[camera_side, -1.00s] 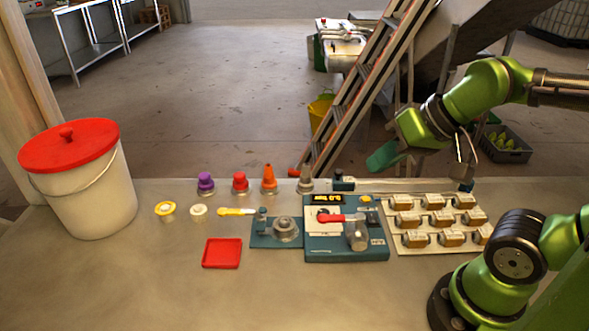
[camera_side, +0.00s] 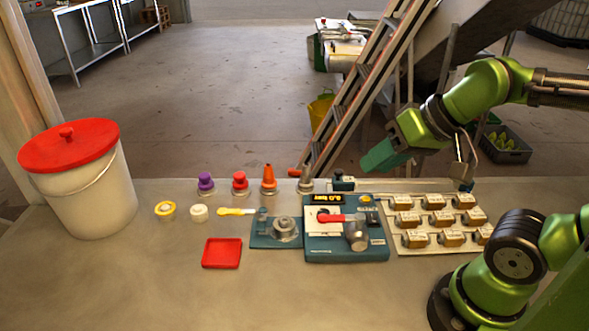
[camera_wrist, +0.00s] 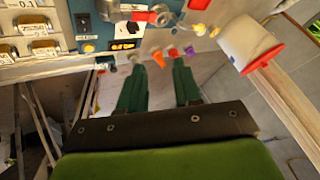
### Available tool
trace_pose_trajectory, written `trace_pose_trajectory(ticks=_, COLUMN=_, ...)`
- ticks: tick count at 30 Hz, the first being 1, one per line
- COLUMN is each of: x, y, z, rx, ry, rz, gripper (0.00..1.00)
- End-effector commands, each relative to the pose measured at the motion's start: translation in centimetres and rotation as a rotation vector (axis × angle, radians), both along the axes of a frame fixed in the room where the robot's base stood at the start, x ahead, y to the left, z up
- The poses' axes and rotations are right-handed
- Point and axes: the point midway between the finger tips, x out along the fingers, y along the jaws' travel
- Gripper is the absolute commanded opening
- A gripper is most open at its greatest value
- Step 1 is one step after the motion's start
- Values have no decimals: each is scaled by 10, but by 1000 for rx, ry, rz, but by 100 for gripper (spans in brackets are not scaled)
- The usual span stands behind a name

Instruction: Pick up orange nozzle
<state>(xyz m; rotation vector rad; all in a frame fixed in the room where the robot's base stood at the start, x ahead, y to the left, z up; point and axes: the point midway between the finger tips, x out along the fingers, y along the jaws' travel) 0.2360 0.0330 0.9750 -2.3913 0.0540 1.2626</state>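The orange nozzle (camera_side: 269,181) is a cone standing upright at the back of the bench, between a red nozzle (camera_side: 240,182) and a grey one (camera_side: 305,185). My gripper (camera_side: 372,164) is in the air behind the bench, right of the orange nozzle and apart from it. In the wrist view, my two green fingers (camera_wrist: 158,72) are spread with nothing seen between them. The orange nozzle also shows in the wrist view (camera_wrist: 158,58), beyond the fingertips and roughly in the gap between them.
A purple nozzle (camera_side: 206,184) stands at the row's left end. The teal press device (camera_side: 345,240) and a board of brown-and-white parts (camera_side: 440,222) lie right of centre. A ladder (camera_side: 362,95) leans behind the bench, near my gripper. A lidded white bucket (camera_side: 85,195) stands left.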

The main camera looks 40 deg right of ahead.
Motion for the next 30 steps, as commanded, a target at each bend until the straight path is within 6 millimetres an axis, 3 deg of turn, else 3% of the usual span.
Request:
trace_pose_trajectory(ticks=1, x=0, y=0, z=0, rx=0, ry=0, rz=0, gripper=41)
trace_pose_trajectory(ticks=8, x=0, y=0, z=0, rx=0, ry=0, rz=0, gripper=76)
trace_pose_trajectory(ticks=16, x=0, y=0, z=0, rx=0, ry=2, rz=2, gripper=76)
trace_pose_trajectory(ticks=20, x=4, y=2, z=-13, rx=1, ry=57, rz=6, gripper=76)
trace_pose_trajectory(ticks=23, x=23, y=2, z=-15, rx=-4, ry=111, rz=13, gripper=76)
trace_pose_trajectory(ticks=30, x=107, y=-2, z=-13, rx=-33, ry=262, rz=9, gripper=76)
